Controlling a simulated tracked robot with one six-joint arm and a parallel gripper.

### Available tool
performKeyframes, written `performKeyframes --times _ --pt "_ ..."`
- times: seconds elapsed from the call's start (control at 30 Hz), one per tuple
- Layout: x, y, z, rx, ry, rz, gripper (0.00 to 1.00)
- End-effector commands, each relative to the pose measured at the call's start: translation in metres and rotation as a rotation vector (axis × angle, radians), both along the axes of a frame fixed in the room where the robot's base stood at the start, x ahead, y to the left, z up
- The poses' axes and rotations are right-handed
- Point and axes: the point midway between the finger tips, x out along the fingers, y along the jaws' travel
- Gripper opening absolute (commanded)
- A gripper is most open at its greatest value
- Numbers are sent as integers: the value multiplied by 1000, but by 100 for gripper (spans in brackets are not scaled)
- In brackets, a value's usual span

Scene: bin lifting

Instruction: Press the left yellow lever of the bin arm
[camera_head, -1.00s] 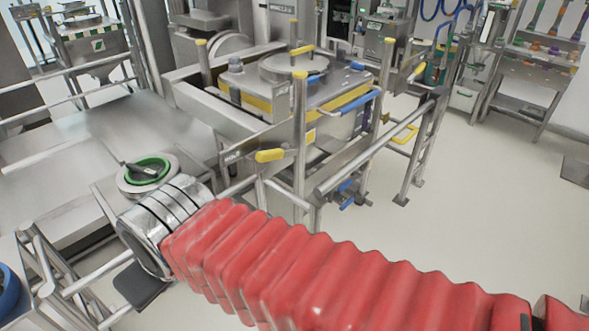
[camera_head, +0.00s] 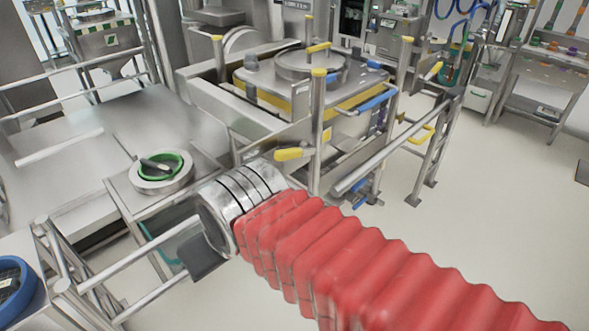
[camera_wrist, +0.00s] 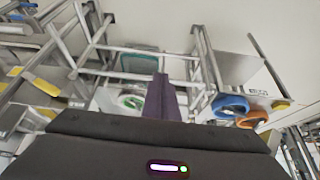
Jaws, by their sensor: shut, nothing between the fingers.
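The bin arm (camera_head: 245,122) is a metal frame around a steel bin (camera_head: 350,82) with a yellow band and a round lid. A yellow lever (camera_head: 294,154) sticks out at the frame's near left. In the head view the fingers are mostly hidden behind the wrist.
A green-ringed black knob (camera_head: 162,166) sits on a steel stand left of my wrist. Metal rails (camera_head: 140,255) run at lower left, near a blue ring (camera_head: 15,285). A slanted rail (camera_head: 395,145) lies right of the near lever. Open floor (camera_head: 500,220) is at right.

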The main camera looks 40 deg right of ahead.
Motion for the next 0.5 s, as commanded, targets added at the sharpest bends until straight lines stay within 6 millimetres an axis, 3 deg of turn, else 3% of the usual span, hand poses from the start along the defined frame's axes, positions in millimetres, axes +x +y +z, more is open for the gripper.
performKeyframes --times 0.27,0.5 --pt "0 1 -7 34 38 -29 0" --pt "0 20 -34 199 203 -172 0"
